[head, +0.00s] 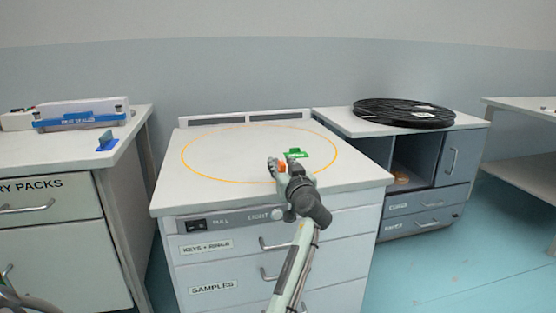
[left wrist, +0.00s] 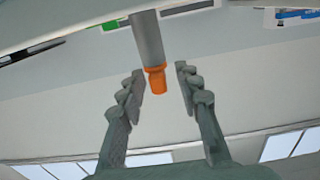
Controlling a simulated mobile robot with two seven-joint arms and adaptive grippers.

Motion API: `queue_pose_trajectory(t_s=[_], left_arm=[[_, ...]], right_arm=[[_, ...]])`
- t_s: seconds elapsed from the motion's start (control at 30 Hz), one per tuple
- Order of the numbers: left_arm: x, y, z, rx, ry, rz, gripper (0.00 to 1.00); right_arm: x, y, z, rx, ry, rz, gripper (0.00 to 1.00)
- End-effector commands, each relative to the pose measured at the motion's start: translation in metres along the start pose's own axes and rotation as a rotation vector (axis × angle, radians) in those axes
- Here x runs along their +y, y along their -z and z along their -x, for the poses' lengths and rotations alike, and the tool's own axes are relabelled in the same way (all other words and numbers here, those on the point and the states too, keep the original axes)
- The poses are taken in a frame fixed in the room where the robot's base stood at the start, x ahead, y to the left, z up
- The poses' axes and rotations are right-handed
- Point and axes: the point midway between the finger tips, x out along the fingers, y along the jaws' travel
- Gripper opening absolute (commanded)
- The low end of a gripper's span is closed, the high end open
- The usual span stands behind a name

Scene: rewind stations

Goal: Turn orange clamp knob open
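The orange clamp knob (left wrist: 156,80) sits at the end of a grey shaft (left wrist: 147,40) in the left wrist view. My left gripper (left wrist: 158,82) is open, with one finger on each side of the knob and a visible gap on both sides. In the head view my left gripper (head: 279,166) is over the front right part of the white bench top, and a bit of orange shows there. The gripper hides most of the knob and shaft there. My right gripper is not in view.
The white cabinet top (head: 225,190) carries a thin orange ring marking (head: 183,157) and a small green piece (head: 297,153) just behind the gripper. A black reel (head: 400,112) lies on the right cabinet. A blue-and-white device (head: 80,115) stands on the left bench. Most of the middle top is clear.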

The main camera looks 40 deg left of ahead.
Motion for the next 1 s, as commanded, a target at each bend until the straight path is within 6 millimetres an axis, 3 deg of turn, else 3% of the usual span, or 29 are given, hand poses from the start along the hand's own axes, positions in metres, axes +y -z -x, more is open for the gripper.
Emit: queue_pose_trajectory(t_s=[0.37, 0.67, 1.0], left_arm=[[0.0012, -0.0002, 0.0016, 0.0, 0.001, 0.0, 0.34], [0.0012, 0.0, 0.0015, 0.0, 0.0, 0.0, 0.0], [0.0011, 0.0003, 0.0013, 0.001, 0.0, 0.0, 0.0]], right_arm=[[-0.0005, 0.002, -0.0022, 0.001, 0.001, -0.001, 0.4], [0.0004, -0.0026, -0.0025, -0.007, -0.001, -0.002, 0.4], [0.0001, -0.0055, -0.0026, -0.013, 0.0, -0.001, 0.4]])
